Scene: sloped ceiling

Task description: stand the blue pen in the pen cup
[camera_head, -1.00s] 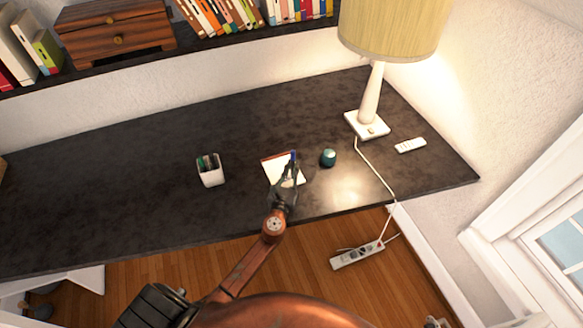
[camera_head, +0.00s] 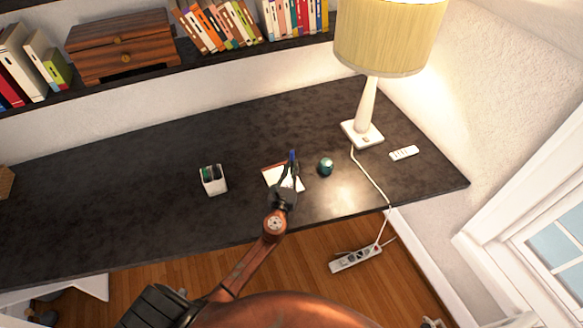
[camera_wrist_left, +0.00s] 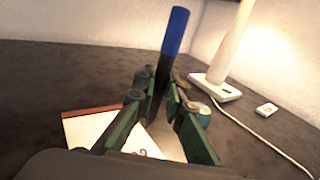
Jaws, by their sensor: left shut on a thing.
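The blue pen (camera_head: 292,156) is held in my left gripper (camera_head: 289,173), above the notepad in the head view. In the left wrist view the pen (camera_wrist_left: 174,38) stands nearly upright, leaning slightly right, with its blue end up. The left gripper (camera_wrist_left: 155,95) is shut on its darker lower part there. The cup is not in the left wrist view. My right gripper is in neither view.
A notepad (camera_head: 271,178) lies under the gripper; it also shows in the left wrist view (camera_wrist_left: 85,133). A small teal object (camera_head: 326,166) sits just right. Desk left of the cup is clear.

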